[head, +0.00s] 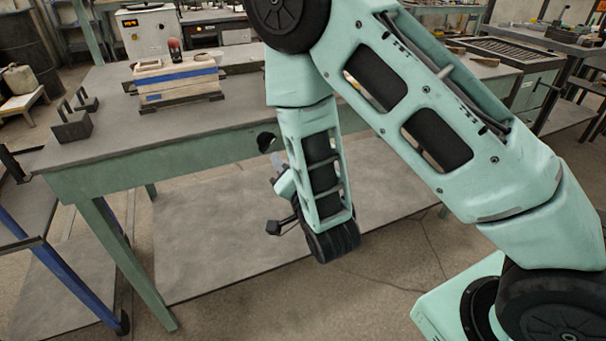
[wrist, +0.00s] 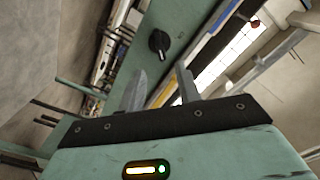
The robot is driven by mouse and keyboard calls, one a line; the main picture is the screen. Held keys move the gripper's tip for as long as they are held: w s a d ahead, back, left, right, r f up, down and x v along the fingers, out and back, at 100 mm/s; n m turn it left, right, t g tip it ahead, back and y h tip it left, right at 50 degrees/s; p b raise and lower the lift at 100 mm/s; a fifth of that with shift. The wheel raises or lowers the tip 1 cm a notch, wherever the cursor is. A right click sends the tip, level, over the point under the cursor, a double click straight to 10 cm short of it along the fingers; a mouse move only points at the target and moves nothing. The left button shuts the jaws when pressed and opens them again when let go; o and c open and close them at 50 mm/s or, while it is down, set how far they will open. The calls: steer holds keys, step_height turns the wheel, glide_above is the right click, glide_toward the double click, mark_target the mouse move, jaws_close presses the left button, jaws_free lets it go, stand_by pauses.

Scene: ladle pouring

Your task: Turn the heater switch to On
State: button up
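A round black knob (head: 265,142), which looks like the heater switch, sits on the green front apron of the workbench (head: 150,163). In the wrist view the knob (wrist: 158,43) shows a raised grip on a round base, beyond my fingertips. I cannot read any On or Off marking. My gripper (wrist: 160,85) is open and empty, its two grey fingers spread apart with a gap between them. In the head view my gripper (head: 277,162) is just below and right of the knob, in front of the apron, partly hidden by my forearm. The fingers appear apart from the knob.
On the bench stand a beige box-like mould with a blue stripe (head: 178,80) and a dark metal bracket (head: 72,124). White machines (head: 145,32) stand behind. A blue-framed cart (head: 60,262) is at the left. The floor before the bench is clear.

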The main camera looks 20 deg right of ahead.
steer(key=s+p, duration=0.7)
steer(key=s, duration=0.2)
steer(key=shift+a, duration=0.1)
stand_by(0.4)
steer(key=s+a+r+n+g+y+p, duration=0.35)
steer(key=a+r+n+g+p, duration=0.2)
steer(key=a+r+g, duration=0.5)
steer(key=s+d+r+n+g+h+p, duration=0.2)
steer(key=s+r+n+g, duration=0.5)
steer(key=s+r+n, duration=0.4)
steer(key=s+d+r+p, duration=0.1)
steer(key=s+d+r, duration=0.1)
steer(key=s, duration=0.2)
steer(key=shift+r+p, duration=0.2)
steer(key=shift+p, duration=0.1)
